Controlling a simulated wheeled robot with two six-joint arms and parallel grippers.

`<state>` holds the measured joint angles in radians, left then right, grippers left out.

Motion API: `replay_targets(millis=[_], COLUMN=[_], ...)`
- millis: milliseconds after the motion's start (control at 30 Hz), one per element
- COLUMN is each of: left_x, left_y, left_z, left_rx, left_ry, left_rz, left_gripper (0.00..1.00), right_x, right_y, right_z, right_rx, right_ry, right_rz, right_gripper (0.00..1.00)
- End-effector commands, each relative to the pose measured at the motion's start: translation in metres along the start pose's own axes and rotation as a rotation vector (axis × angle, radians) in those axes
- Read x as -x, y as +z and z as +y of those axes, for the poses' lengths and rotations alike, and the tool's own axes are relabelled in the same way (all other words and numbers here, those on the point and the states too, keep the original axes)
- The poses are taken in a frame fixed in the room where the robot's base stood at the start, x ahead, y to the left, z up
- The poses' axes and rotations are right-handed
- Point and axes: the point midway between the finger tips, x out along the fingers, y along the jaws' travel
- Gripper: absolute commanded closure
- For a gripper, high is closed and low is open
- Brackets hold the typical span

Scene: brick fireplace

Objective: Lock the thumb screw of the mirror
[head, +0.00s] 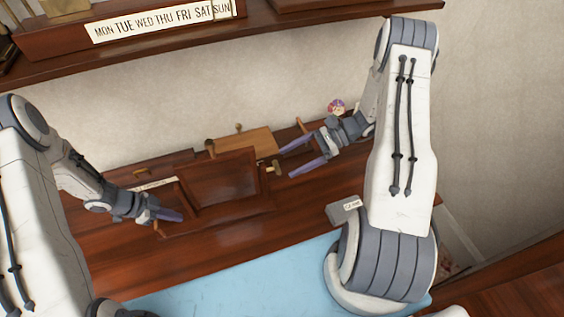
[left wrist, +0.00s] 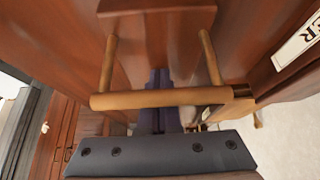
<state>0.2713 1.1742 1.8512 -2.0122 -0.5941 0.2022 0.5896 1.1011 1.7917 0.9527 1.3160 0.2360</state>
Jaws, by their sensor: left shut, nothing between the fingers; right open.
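A dark wooden framed panel (head: 225,180), which looks like the mirror, leans on the wooden surface between my grippers; its reflecting face cannot be made out. A small brass piece (head: 272,167) at its right side may be the thumb screw. My left gripper (head: 176,215) is shut and empty at the panel's lower left. In the left wrist view its purple fingers (left wrist: 160,88) are together, behind a light wooden bar (left wrist: 165,98) on two posts. My right gripper (head: 290,160) is open and empty, just right of the brass piece, its fingers pointing left.
A shelf with a weekday strip (head: 150,22) runs above. A lighter wooden box (head: 246,143) stands behind the panel. A small grey labelled block (head: 344,208) is beside my right arm. A light blue surface (head: 240,285) lies in front. The wall is bare.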

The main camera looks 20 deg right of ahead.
Motion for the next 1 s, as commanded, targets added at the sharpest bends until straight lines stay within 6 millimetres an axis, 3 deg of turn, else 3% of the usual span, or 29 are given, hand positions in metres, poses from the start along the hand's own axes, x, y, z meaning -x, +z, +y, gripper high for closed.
replay_targets(millis=[200, 400, 600, 1000], left_x=[-0.001, -0.001, -0.001, 0.0], left_y=[0.003, 0.003, 0.003, 0.003], left_z=[-0.001, -0.001, -0.001, -0.001], left_rx=[0.001, 0.001, 0.001, 0.001], left_ry=[-0.004, -0.004, -0.003, -0.003], left_rz=[-0.009, -0.009, -0.009, -0.009], left_gripper=[1.0, 1.0, 1.0, 1.0], right_x=[0.05, 0.081, 0.091, 0.091], right_y=[-0.001, -0.001, -0.001, 0.0], right_z=[0.0, 0.0, 0.001, 0.001], right_rx=[0.001, 0.0, -0.001, -0.001], right_ry=[-0.005, -0.003, 0.0, 0.0], right_rz=[0.002, 0.0, 0.0, 0.0], right_gripper=[0.05, 0.05, 0.05, 0.05])
